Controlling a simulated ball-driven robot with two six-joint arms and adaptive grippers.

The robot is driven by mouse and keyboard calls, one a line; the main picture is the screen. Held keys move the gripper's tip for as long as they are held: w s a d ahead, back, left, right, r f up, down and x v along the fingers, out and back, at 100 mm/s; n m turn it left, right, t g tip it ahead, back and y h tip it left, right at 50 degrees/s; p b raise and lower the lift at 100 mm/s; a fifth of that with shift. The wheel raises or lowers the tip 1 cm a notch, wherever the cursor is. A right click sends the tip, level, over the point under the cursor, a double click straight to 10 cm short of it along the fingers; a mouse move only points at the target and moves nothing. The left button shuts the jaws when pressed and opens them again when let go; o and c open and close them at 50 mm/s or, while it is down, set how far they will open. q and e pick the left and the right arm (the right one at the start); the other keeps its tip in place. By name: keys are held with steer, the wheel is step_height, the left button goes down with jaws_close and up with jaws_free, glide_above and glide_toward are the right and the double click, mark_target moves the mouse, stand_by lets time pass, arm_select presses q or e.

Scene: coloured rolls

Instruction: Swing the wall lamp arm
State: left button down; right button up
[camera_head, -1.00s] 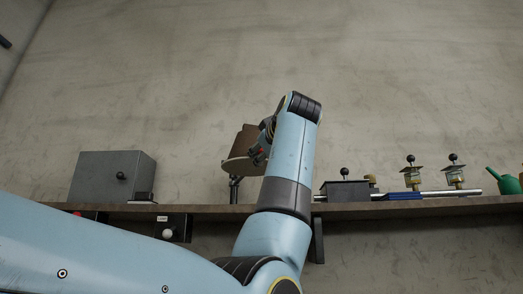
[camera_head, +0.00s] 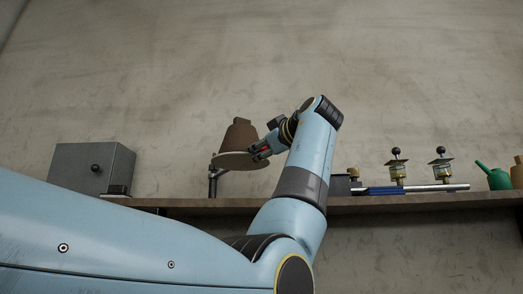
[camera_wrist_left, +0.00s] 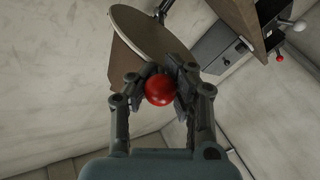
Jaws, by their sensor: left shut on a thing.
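The wall lamp has a brown shade (camera_head: 238,136) over a pale round disc (camera_head: 226,162), held by a dark bracket (camera_head: 213,183) above the shelf. In the left wrist view the disc (camera_wrist_left: 155,36) and the brown shade (camera_wrist_left: 122,68) are tilted just beyond the fingers. My left gripper (camera_head: 262,151) reaches the lamp's right side. In the left wrist view the gripper (camera_wrist_left: 160,84) is shut on a red ball knob (camera_wrist_left: 159,91) between its fingertips, at the disc's edge. How the knob joins the lamp is hidden. My right gripper is not in view.
A long shelf (camera_head: 420,206) runs along the wall. A grey box (camera_head: 90,169) with a black knob stands at the left. At the right are a blue block (camera_head: 385,190), black-knobbed valves (camera_head: 397,167) and a green can (camera_head: 495,178). The wall above is clear.

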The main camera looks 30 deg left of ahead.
arm_select(q)
steer(key=shift+f, duration=0.2)
steer(key=c, duration=1)
jaws_free()
steer(key=shift+a, duration=0.25)
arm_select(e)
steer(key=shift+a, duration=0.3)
arm_select(q)
steer(key=shift+r, duration=0.1)
steer(key=shift+d, duration=0.15)
steer(key=v, duration=0.7)
steer(key=shift+d, duration=0.15)
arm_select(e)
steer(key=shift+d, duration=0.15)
